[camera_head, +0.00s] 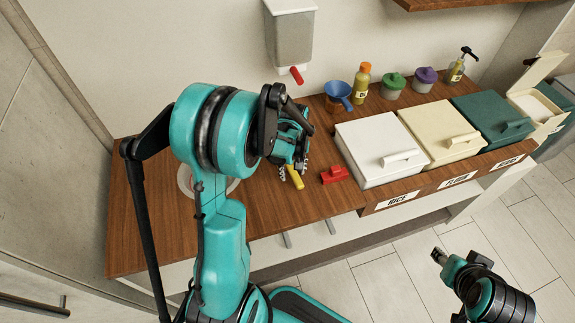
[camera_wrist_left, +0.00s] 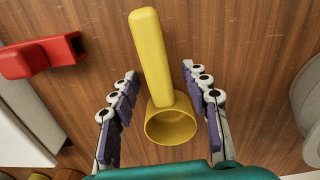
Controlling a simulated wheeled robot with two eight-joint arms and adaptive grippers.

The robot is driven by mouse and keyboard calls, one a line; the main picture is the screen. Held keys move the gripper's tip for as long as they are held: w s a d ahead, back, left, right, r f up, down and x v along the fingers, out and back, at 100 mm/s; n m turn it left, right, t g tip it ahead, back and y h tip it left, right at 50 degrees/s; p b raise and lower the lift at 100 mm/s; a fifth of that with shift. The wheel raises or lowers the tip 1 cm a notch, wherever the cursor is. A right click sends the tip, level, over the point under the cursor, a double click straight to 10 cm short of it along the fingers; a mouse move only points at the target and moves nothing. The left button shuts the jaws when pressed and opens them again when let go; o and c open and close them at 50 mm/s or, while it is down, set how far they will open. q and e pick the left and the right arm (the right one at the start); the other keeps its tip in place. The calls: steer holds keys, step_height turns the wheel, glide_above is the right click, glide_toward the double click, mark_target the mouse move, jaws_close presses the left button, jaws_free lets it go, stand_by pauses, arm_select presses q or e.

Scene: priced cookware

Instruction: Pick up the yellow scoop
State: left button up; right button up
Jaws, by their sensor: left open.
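The yellow scoop (camera_head: 294,177) lies on the wooden counter, partly hidden by my left gripper (camera_head: 293,160) in the head view. In the left wrist view the scoop (camera_wrist_left: 152,60) shows whole, its handle pointing to the top and its round cup toward the bottom. My left gripper (camera_wrist_left: 162,108) is open, with one finger on each side of the scoop and a gap on both sides. My right gripper (camera_head: 440,258) is low at the right, over the floor and away from the counter; its jaws are too small to read.
A red object (camera_head: 334,175) lies close beside the scoop. White, cream and green lidded bins stand to the right, the white bin (camera_head: 378,150) nearest. A blue scoop or funnel (camera_head: 338,90) and several jars stand behind. A pale round plate (camera_head: 186,180) lies to the left.

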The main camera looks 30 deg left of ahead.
arm_select(q)
steer(key=shift+r, duration=0.1)
jaws_close()
